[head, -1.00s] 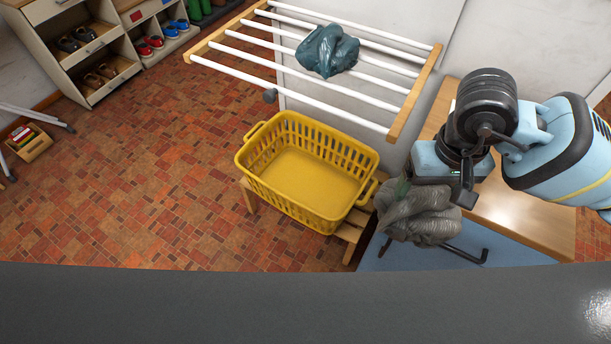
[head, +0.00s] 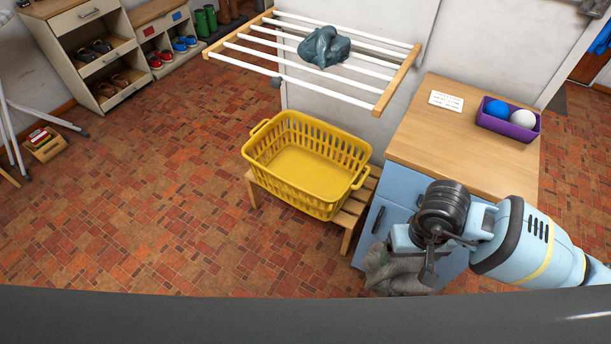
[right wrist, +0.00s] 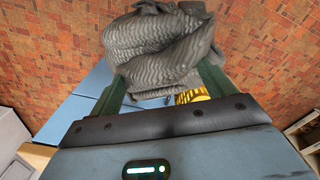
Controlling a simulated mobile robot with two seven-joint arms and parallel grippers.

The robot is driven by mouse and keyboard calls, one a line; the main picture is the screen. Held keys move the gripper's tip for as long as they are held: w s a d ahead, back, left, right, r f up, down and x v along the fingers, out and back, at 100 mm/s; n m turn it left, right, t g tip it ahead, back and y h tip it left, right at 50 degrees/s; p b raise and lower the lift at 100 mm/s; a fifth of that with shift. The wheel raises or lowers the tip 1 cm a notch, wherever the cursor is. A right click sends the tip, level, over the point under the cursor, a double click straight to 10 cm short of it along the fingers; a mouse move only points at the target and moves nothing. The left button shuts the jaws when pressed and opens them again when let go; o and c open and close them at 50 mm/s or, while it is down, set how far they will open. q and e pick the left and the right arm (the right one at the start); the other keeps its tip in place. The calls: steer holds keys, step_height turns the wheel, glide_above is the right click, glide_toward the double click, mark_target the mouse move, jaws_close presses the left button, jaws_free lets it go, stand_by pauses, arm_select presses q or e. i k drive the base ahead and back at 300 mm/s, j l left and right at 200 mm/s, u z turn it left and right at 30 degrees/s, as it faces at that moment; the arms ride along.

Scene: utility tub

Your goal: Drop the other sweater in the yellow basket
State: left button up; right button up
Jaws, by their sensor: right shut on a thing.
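A grey knitted sweater (head: 393,274) hangs in my right gripper (head: 405,250), low in front of the blue cabinet in the head view. The right wrist view shows the sweater (right wrist: 160,48) bunched between the two fingers of that gripper (right wrist: 163,85), which are shut on it. The yellow basket (head: 258,165) stands empty on a wooden slatted bench, to the left of the gripper and apart from it. A teal sweater (head: 324,47) lies crumpled on the white bars of the drying rack. My left gripper is in neither view.
The drying rack (head: 392,84) juts out above and behind the basket. The bench (head: 350,213) sticks out beside the basket. A blue cabinet (head: 385,210) with a wooden top carries a purple box (head: 520,128) of balls. Open floor lies left.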

mark_target(311, 179)
steer(key=z, duration=0.5)
steer(key=i+j+z, duration=0.1)
steer(key=j+z, duration=0.7)
steer(key=j, duration=0.25)
steer(key=i+j+z, duration=0.15)
steer(key=j, duration=0.3)
steer(key=j+z, duration=0.1)
steer(key=j, duration=1.3)
steer(key=k+j+z, duration=0.1)
steer(key=j, duration=1.3)
steer(key=i, duration=0.4)
